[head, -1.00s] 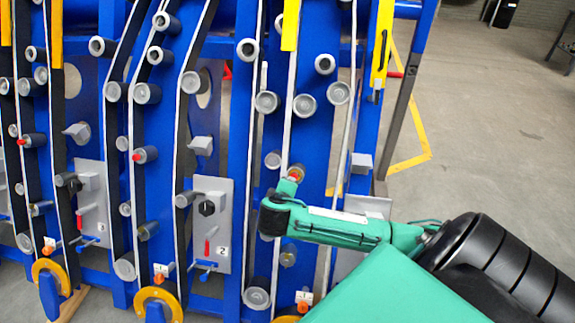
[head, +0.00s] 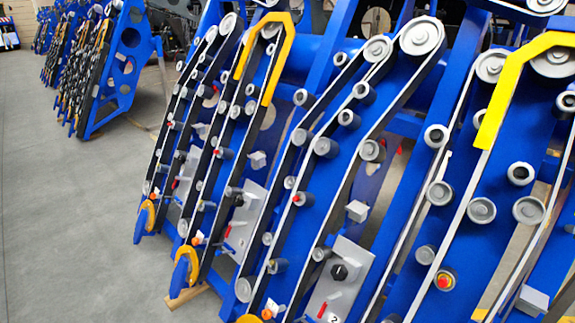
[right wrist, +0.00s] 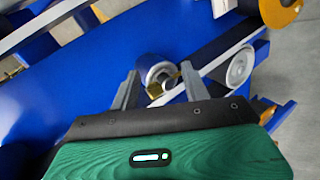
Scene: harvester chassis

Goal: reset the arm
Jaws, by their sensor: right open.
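In the right wrist view my right gripper (right wrist: 159,72) is open. Its two grey fingers are spread apart, and nothing is held between them. A grey roller (right wrist: 156,70) shows beyond and between the fingertips; I cannot tell whether they touch anything. Neither of my arms shows in the head view, and my left gripper is in no view. The harvester chassis (head: 385,190), with blue plates, black belts and grey rollers, fills the middle and right of the head view. A red button (head: 445,280) sits on it at the lower right.
More blue chassis units (head: 125,65) stand at the back left. Bare grey floor (head: 60,200) lies open on the left. Grey panels with a black knob (head: 338,272) face outward low on the chassis. A blue plate (right wrist: 80,80) is close to my right gripper.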

